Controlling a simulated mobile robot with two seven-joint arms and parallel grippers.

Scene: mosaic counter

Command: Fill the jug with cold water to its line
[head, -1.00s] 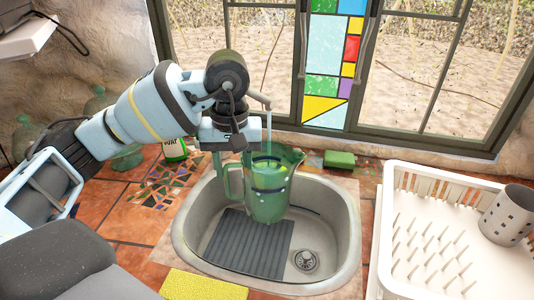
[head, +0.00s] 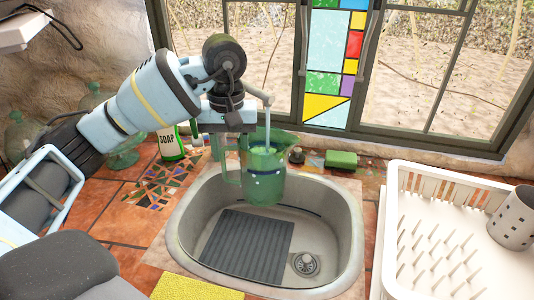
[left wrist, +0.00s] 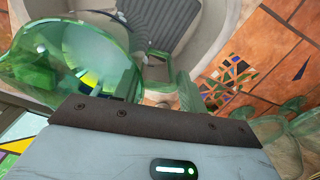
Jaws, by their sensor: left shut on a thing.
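The green see-through jug (head: 265,187) hangs upright above the sink, mouth under the tap spout (head: 257,96). A thin pale stream (head: 267,122) runs from the spout into the jug. Some liquid seems to show inside, but its level against a line cannot be told. My left gripper (head: 223,150) is shut on the jug's handle (head: 230,170) side; its fingertips are mostly hidden. In the left wrist view the jug (left wrist: 65,60) fills the upper left, its wide mouth towards the camera. My right gripper is not in view.
The sink (head: 345,240) holds a dark ribbed mat (head: 245,245) and a drain (head: 305,263). A soap bottle (head: 170,143) stands behind left, a green sponge (head: 341,159) behind right. A white dish rack (head: 410,260) is at right, a yellow cloth (head: 186,288) in front.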

